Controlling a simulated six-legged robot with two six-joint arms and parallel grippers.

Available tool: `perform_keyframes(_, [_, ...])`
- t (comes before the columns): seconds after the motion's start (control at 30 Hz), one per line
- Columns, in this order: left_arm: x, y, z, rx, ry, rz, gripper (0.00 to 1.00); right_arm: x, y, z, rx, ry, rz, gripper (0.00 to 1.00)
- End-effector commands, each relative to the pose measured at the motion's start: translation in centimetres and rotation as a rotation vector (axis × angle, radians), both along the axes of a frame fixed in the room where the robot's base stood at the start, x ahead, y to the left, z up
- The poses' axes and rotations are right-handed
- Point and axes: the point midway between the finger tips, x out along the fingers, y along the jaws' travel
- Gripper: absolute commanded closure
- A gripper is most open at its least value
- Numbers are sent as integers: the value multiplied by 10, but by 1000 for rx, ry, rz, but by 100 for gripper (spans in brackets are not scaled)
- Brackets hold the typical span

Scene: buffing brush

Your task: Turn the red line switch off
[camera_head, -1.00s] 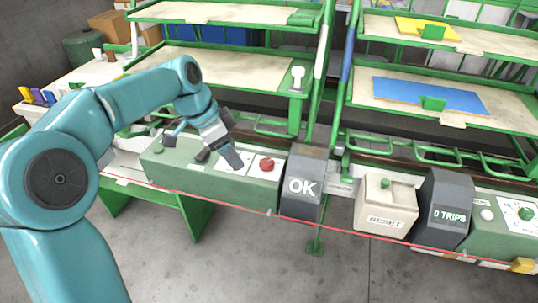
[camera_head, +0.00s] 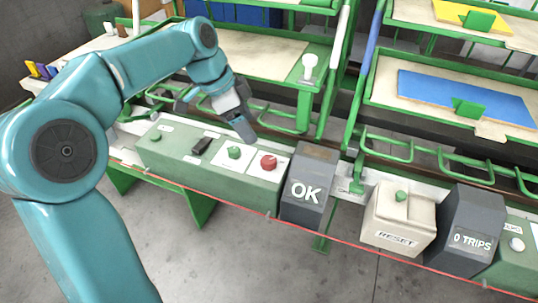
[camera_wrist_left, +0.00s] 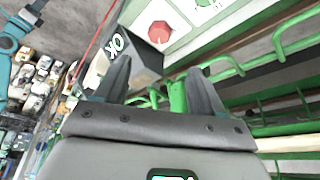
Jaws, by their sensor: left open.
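A red knob (camera_head: 268,162) stands on a white plate at the right end of a long green control box (camera_head: 220,180). It also shows in the left wrist view (camera_wrist_left: 159,33), beyond the fingertips. A green knob (camera_head: 235,152) on a white plate, a dark lever-like part (camera_head: 201,146) and another green knob (camera_head: 155,135) sit to its left. My left gripper (camera_head: 243,130) is open and empty, pointing down behind and above the box's right half. In the left wrist view its two fingers (camera_wrist_left: 158,80) are spread apart. My right gripper is out of view.
A grey OK box (camera_head: 307,190), a beige RESET box (camera_head: 398,222) and a grey 0 TRIPS box (camera_head: 467,235) stand to the right. A thin red line (camera_head: 240,212) runs along the front. Green-framed shelves (camera_head: 265,55) rise behind. Grey floor lies in front.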

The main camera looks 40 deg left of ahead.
Motion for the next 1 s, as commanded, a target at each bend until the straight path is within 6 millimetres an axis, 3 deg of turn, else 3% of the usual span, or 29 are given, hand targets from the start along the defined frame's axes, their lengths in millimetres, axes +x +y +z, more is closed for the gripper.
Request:
perform_keyframes(0.03, [2, -4, -15, -1, 4, -2, 31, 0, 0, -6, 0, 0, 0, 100])
perform_keyframes(0.3, [20, -22, -74, -1, 4, -2, 31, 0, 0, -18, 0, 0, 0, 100])
perform_keyframes(0.5, [31, -32, -105, 0, 3, -1, 31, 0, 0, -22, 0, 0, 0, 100])
perform_keyframes(0.7, [36, -36, -117, 0, 0, -1, 31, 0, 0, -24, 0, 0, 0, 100])
perform_keyframes(0.97, [38, -35, -117, 1, -1, 0, 31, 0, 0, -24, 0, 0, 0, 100])
perform_keyframes(1.0, [38, -35, -117, 1, -1, 0, 44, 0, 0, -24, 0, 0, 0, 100])
